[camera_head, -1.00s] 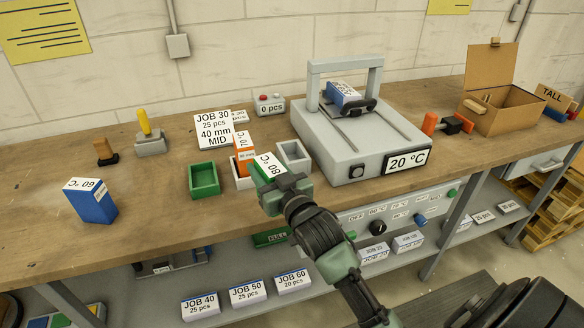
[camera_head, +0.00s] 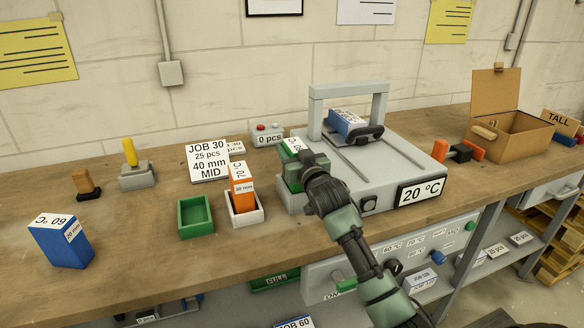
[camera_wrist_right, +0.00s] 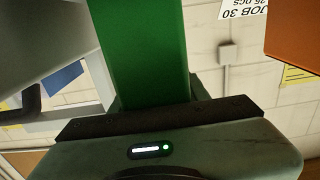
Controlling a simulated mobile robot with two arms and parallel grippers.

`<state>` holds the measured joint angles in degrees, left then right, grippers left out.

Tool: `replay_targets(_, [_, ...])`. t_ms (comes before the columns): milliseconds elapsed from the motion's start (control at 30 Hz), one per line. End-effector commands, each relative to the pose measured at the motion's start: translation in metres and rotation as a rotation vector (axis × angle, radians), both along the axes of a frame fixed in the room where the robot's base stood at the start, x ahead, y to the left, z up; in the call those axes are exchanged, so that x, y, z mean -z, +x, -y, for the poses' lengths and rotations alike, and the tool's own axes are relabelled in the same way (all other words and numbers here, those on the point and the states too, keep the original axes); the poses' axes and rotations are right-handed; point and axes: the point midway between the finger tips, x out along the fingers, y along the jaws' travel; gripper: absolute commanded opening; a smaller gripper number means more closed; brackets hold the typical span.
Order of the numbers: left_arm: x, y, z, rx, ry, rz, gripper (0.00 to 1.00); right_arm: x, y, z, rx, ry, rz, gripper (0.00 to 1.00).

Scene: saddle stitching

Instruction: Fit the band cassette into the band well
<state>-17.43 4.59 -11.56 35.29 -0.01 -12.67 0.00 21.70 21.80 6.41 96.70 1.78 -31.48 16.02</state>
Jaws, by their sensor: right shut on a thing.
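My right gripper (camera_head: 306,176) is shut on a green cassette (camera_head: 292,147) with a white label on its top. It holds the cassette upright over the grey open box (camera_head: 287,197) at the left side of the grey machine. The gripper and cassette hide most of this box, so I cannot tell whether the cassette is inside it. In the right wrist view the green cassette (camera_wrist_right: 142,50) stands out from the jaws. An orange cassette (camera_head: 241,181) marked 70 °C stands in a white open box (camera_head: 245,217) just to the left. My left gripper is not in view.
The grey machine (camera_head: 385,185) reads 20 °C and carries a blue cassette (camera_head: 347,122) under its arch. A green tray (camera_head: 195,217) is empty. A blue cassette (camera_head: 62,246) stands at far left. A JOB 30 card (camera_head: 208,162) and counter box (camera_head: 268,135) are behind.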

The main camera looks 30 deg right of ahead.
Motion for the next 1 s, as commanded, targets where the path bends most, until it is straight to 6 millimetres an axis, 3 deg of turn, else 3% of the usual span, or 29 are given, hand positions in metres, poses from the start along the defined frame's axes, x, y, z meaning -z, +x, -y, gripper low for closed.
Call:
replay_targets(100, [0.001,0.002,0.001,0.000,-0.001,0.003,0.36,0.023,0.000,-0.001,0.000,0.003,-0.003,0.00])
replay_targets(233, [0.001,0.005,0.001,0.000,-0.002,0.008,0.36,0.039,0.000,0.000,0.000,0.001,-0.001,0.00])
replay_targets(633, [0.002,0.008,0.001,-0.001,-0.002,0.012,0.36,0.044,0.000,-0.001,-0.001,0.001,0.001,0.00])
replay_targets(667, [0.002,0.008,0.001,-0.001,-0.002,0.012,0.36,0.045,0.000,-0.001,-0.001,0.001,-0.002,0.51])
replay_targets(700, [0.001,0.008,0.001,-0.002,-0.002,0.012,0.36,0.045,0.000,-0.001,-0.001,0.000,-0.002,0.62])
replay_targets(733, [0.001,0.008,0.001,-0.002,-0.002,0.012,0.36,0.045,0.000,-0.001,-0.001,0.000,-0.002,0.67])
replay_targets(1000, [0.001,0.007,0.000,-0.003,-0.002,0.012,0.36,0.045,0.000,-0.001,-0.001,0.000,-0.002,0.67])
